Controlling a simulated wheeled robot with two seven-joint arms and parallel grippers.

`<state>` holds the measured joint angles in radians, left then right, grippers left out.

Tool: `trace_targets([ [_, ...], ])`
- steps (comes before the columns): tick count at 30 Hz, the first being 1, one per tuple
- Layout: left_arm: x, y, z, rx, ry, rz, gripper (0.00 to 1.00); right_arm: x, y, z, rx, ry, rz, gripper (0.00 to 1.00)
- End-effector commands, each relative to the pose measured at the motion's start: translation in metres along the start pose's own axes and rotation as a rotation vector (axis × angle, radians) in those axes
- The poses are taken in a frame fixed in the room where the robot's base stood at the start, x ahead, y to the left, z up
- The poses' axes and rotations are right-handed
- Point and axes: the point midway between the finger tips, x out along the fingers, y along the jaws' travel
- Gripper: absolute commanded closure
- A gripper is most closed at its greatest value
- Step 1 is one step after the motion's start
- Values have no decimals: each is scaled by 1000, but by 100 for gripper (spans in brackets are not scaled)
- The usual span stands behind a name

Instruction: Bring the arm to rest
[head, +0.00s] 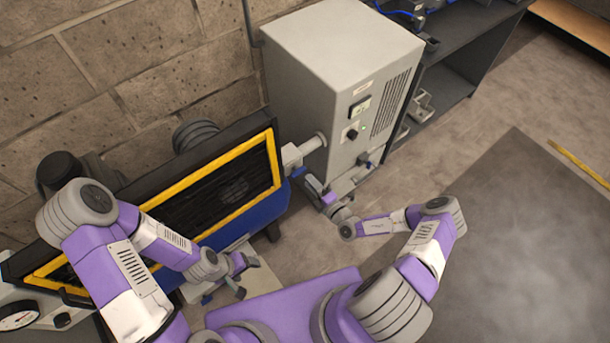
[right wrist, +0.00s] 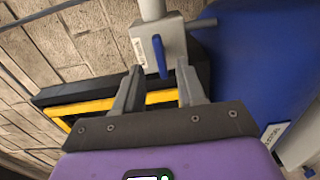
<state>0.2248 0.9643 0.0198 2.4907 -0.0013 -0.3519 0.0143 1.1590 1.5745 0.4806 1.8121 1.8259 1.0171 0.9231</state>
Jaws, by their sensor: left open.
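My left gripper (head: 238,278) is open, low in front of the yellow-edged panel (head: 222,198) in the head view. My left arm bends down over that panel from the left. My right gripper (head: 322,190) is between the panel's right end and the grey cabinet (head: 345,80). In the right wrist view its two fingers (right wrist: 158,92) are apart with nothing gripped. A grey valve block (right wrist: 158,45) with a blue lever (right wrist: 160,57) shows beyond the fingertips. I cannot tell if they touch it.
A blue body (right wrist: 255,60) fills the right of the wrist view. A dark shelf (head: 455,70) stands behind the cabinet. A dark floor mat (head: 520,230) lies clear at right. A block wall (head: 130,70) closes the back left.

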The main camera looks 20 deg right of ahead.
Motion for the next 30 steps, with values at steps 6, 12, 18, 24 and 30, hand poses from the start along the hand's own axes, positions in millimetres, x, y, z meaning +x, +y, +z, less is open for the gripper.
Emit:
trace_targets([
  [6,-1,0,0,0,0,0,31,-9,0,0,1,0,0,60],
  [12,-1,0,0,0,0,0,31,-9,0,0,0,0,0,60],
  [18,-1,0,0,0,0,0,31,-8,0,0,0,0,0,60],
  [24,-1,0,0,0,0,0,31,-6,5,-28,-68,114,-4,60],
  [30,-1,0,0,0,0,0,31,-35,15,-148,-462,670,21,60],
])
